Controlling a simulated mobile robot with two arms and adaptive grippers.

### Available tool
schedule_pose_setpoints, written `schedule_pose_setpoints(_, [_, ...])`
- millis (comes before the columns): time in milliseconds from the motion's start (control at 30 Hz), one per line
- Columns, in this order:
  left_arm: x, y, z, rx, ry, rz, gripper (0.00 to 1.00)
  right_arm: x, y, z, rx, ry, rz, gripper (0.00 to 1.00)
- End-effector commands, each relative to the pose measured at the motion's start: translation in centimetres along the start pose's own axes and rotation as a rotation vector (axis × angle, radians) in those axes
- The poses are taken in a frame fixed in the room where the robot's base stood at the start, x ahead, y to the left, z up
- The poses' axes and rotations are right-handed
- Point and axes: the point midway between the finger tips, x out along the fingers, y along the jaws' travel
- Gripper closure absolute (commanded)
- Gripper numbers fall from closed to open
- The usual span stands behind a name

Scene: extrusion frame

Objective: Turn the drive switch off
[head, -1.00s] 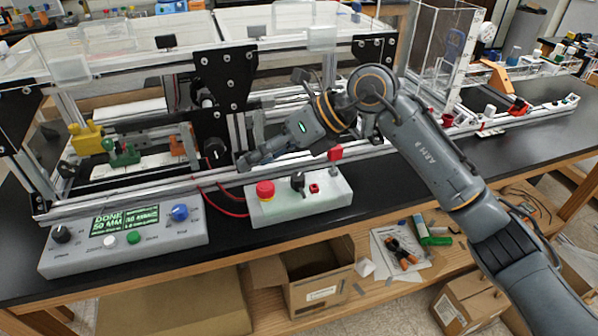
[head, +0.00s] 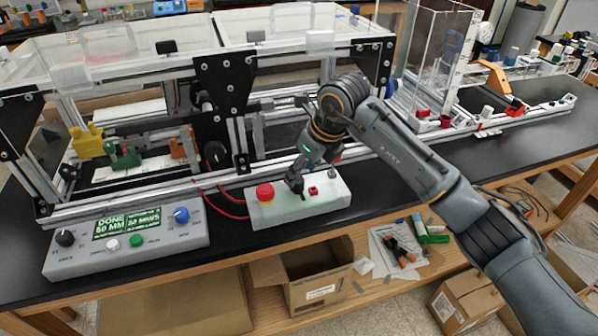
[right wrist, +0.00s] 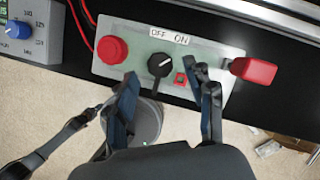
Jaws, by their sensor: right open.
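The drive switch (right wrist: 160,65) is a black rotary knob on a pale switch box (right wrist: 210,45) with OFF and ON labels above it. Its white mark slants up and right, toward the ON side. In the head view the switch box (head: 262,215) stands on the black bench, and the knob is mostly hidden by my right gripper (head: 298,180). In the right wrist view my right gripper (right wrist: 166,85) is open, pointing at the box. Its fingers lie to either side of the knob, apart from it. My left gripper is not in view.
A red mushroom button (right wrist: 112,50) sits left of the knob. A small red square button (right wrist: 180,78) and a red block (right wrist: 255,71) are to its right. A grey control panel (head: 190,237) stands further left. The extrusion frame (head: 130,205) runs behind the box.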

Motion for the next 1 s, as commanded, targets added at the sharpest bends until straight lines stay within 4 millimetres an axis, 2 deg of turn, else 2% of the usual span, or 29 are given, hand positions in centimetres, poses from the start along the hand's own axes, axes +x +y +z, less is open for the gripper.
schedule_pose_setpoints(200, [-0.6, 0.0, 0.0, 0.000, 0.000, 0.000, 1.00, 2.4, 0.0, 0.0, 0.000, 0.000, 0.001, 0.46])
schedule_pose_setpoints(567, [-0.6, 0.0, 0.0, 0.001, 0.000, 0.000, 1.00, 2.9, 0.0, 0.0, -0.001, -0.001, 0.000, 0.46])
schedule_pose_setpoints(833, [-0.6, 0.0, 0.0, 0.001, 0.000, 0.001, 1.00, 2.9, 0.0, 0.0, -0.001, -0.001, 0.000, 1.00])
schedule_pose_setpoints(1000, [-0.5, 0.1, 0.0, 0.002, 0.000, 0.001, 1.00, 2.9, 0.0, 0.0, -0.005, -0.001, 0.002, 1.00])
